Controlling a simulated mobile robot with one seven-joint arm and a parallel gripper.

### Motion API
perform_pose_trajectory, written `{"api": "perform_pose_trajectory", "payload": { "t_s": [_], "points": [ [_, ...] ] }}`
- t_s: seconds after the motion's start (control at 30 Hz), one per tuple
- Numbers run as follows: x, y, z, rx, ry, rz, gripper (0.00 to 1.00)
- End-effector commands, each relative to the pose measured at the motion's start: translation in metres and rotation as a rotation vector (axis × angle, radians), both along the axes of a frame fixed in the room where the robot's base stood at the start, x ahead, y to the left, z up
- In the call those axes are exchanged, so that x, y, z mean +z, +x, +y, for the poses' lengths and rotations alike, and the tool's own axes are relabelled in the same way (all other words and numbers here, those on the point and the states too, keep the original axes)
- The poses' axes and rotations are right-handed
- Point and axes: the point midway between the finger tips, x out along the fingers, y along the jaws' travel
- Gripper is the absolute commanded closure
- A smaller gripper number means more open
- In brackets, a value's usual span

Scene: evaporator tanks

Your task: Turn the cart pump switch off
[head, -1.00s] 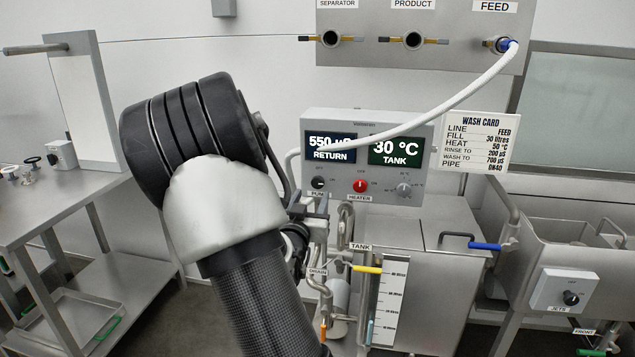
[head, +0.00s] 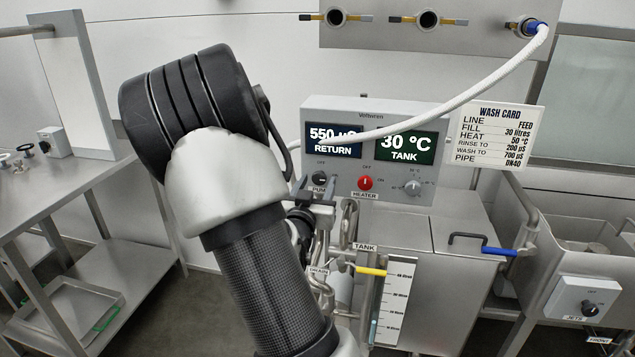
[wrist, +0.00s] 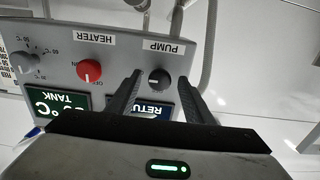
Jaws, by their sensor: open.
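The pump switch is a small black knob (wrist: 159,79) under the PUMP label (wrist: 163,46), which appears upside down in the wrist view. In the head view the knob (head: 319,177) sits at the lower left of the grey control panel (head: 440,130). My gripper (wrist: 158,75) is open, its two dark fingers pointing at the panel, one on each side of the knob in the wrist view. No contact with the knob is visible. I cannot clearly read the knob's setting. In the head view my gripper (head: 312,194) is partly hidden by my arm, just below the knob.
The red heater knob (head: 365,183) and a grey temperature dial (head: 412,187) are beside the pump knob. Displays read 550 µS and 30 °C. A white hose (head: 470,95) crosses in front of the panel. Pipes and a yellow-handled valve (head: 370,271) are below.

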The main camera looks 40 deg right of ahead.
Motion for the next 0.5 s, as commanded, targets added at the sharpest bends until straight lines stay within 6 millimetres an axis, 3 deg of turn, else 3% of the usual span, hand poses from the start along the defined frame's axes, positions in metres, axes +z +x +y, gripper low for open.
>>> {"api": "perform_pose_trajectory", "payload": {
  "t_s": [0.2,0.43,0.5],
  "points": [
    [-0.0001,-0.0001,0.0001,0.000,0.000,0.000,0.53],
    [-0.0001,-0.0001,-0.0001,0.000,0.000,0.000,0.90],
    [0.0000,-0.0001,-0.0001,0.000,0.000,0.000,0.93]
  ]
}}
